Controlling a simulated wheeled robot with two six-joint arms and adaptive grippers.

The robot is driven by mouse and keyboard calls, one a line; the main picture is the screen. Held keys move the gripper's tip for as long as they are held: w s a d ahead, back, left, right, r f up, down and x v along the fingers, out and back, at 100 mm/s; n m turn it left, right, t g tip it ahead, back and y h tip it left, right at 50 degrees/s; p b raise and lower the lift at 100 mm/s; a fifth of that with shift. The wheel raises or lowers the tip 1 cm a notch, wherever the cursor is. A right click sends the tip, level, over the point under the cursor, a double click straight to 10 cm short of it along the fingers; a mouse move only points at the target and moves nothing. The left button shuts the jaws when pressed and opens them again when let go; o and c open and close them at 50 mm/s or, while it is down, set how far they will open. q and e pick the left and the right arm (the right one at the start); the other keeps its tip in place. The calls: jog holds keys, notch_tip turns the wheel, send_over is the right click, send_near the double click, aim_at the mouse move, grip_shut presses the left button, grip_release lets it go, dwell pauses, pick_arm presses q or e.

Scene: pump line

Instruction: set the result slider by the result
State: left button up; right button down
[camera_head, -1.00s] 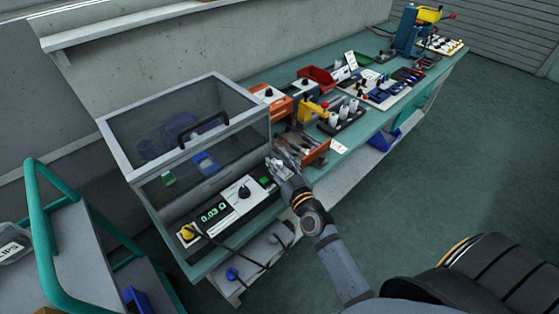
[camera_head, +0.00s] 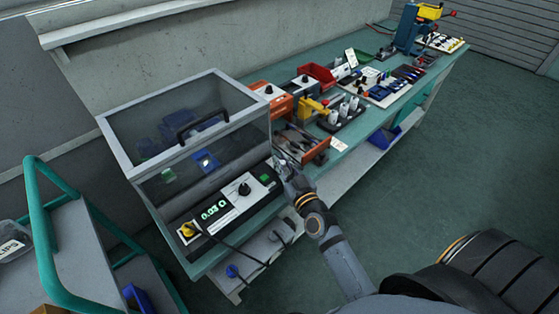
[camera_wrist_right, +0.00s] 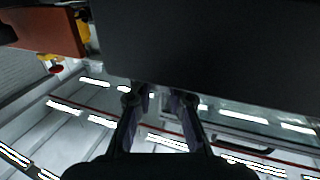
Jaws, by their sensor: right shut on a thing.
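The black test console (camera_head: 222,227) lies at the front of the bench, below the clear hood. It carries a lit green display (camera_head: 213,212) reading about 0.03, a black knob (camera_head: 245,189) and a green lamp or button (camera_head: 265,178). My right gripper (camera_head: 279,165) is at the console's right end, just beyond the green part. In the right wrist view its two fingers (camera_wrist_right: 159,92) are close together at the edge of a large dark body. It is shut on a small part there, apparently the result slider, which the fingers hide. My left gripper is out of view.
A clear hood (camera_head: 185,120) with a black handle stands behind the console. A yellow plug (camera_head: 187,230) and cable are at the console's left end. Open floor (camera_head: 450,180) lies to the right.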

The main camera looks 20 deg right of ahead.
jog(key=shift+s+d, duration=0.15)
jog(key=shift+s, duration=0.4)
jog(key=c, duration=1.7)
grip_release()
jog(key=shift+f, duration=0.1)
jog(key=o, duration=0.4)
jog(key=shift+s, duration=0.1)
jog(key=shift+o, duration=0.2)
